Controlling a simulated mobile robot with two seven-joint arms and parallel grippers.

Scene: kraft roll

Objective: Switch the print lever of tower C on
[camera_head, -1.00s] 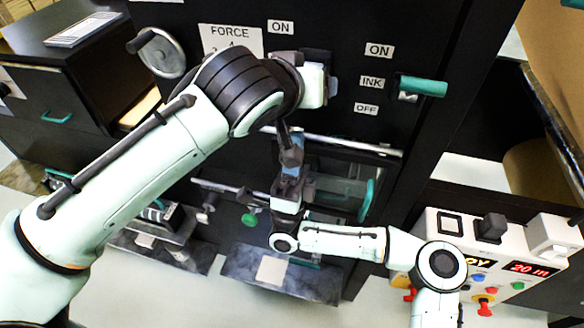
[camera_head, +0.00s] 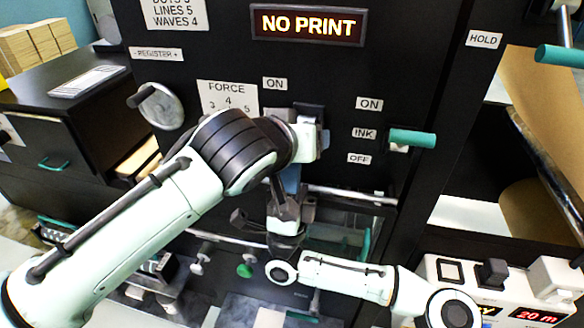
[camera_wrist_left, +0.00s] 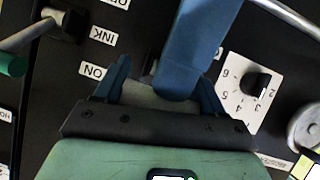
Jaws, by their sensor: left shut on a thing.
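The dark press front shows a lit NO PRINT sign (camera_head: 307,25). My left gripper (camera_wrist_left: 163,88) is at the panel, right of the FORCE plate (camera_head: 228,97) in the head view. Its blue fingers stand either side of a rounded blue bar (camera_wrist_left: 193,48), which seems to be the print lever's handle. In the head view my left arm hides most of this lever, so its exact angle is unclear. An ON label (camera_head: 275,84) sits just above. My right gripper (camera_head: 287,208) is below the left one, its fingertips too unclear to judge.
The ink lever with a teal handle (camera_head: 412,138) sticks out right of my left gripper, beside ON, INK and OFF labels. A register handwheel (camera_head: 160,106) is at the left. A control box (camera_head: 455,268) stands lower right. Metal bars cross the front below.

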